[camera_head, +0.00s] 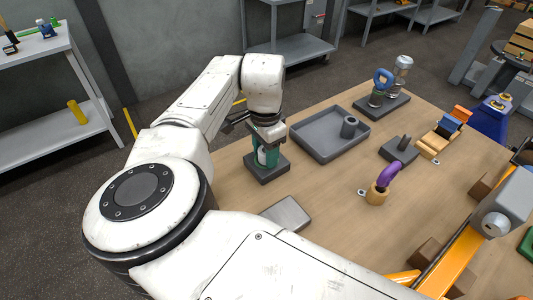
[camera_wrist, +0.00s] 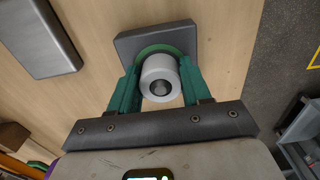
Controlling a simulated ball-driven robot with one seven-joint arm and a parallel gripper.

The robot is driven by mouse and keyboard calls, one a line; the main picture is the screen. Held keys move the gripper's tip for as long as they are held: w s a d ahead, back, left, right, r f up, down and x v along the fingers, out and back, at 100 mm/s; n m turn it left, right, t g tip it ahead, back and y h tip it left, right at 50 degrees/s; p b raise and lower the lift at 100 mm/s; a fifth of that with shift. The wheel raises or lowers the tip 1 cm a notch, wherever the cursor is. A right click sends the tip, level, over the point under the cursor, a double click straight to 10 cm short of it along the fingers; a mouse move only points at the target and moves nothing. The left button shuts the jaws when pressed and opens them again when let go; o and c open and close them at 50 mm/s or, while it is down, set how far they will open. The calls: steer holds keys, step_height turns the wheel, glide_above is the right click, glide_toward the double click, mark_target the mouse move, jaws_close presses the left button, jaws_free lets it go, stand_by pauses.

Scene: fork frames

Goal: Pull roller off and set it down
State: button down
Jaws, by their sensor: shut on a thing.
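The roller (camera_wrist: 158,68) is a pale grey cylinder with a dark centre, seen end-on in the wrist view, with a green disc (camera_wrist: 168,49) behind it. It is on a dark square base (camera_wrist: 128,42), which also shows in the head view (camera_head: 268,175) on the wooden table. My gripper (camera_wrist: 161,82), with green fingers, is shut on the roller, one finger on each side. In the head view my gripper (camera_head: 266,152) reaches down over the base and hides most of the roller. I cannot tell whether the roller is lifted at all.
A flat grey plate (camera_head: 287,213) lies nearer.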

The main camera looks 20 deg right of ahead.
steer(key=shift+r, duration=0.25)
steer(key=shift+r+p, duration=0.7)
steer(key=shift+p, duration=0.1)
steer(key=shift+r+p, duration=0.6)
steer(key=shift+r, duration=0.05)
steer(key=shift+r+p, duration=0.3)
steer(key=shift+r, duration=0.05)
steer(key=shift+r+p, duration=0.85)
steer(key=shift+r, duration=0.1)
steer(key=shift+r+p, duration=1.95)
